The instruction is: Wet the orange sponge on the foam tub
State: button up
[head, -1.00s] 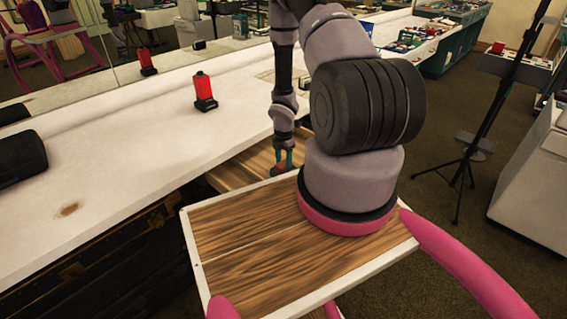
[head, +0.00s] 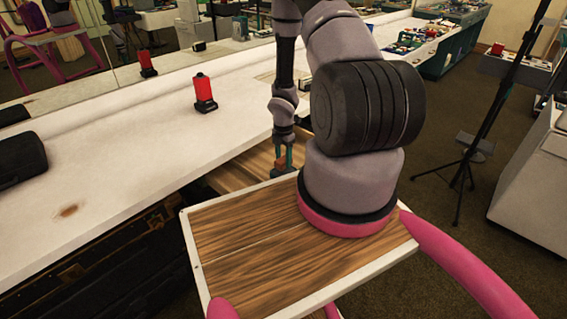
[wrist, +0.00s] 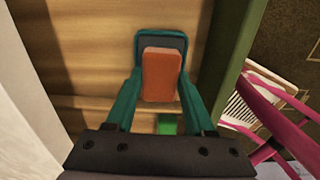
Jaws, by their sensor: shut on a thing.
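My gripper (wrist: 160,88) has teal fingers and is shut on the orange sponge (wrist: 162,78), one finger along each side of it. In the head view my gripper (head: 283,160) is at the open wooden drawer, with a bit of the sponge (head: 283,158) showing between the fingers. In the wrist view a teal-rimmed piece with a dark grey inside (wrist: 160,40), seemingly the foam tub, shows behind the sponge's far end. The sponge covers much of it. I cannot tell whether the two touch.
The wooden drawer (head: 240,172) is pulled out below the white counter (head: 130,150). A small green block (wrist: 167,126) lies in it. A red and black item (head: 204,92) stands on the counter, and a black case (head: 20,158) lies at its left.

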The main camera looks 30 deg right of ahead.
aim_at(283, 159)
jog(key=shift+r, duration=2.1)
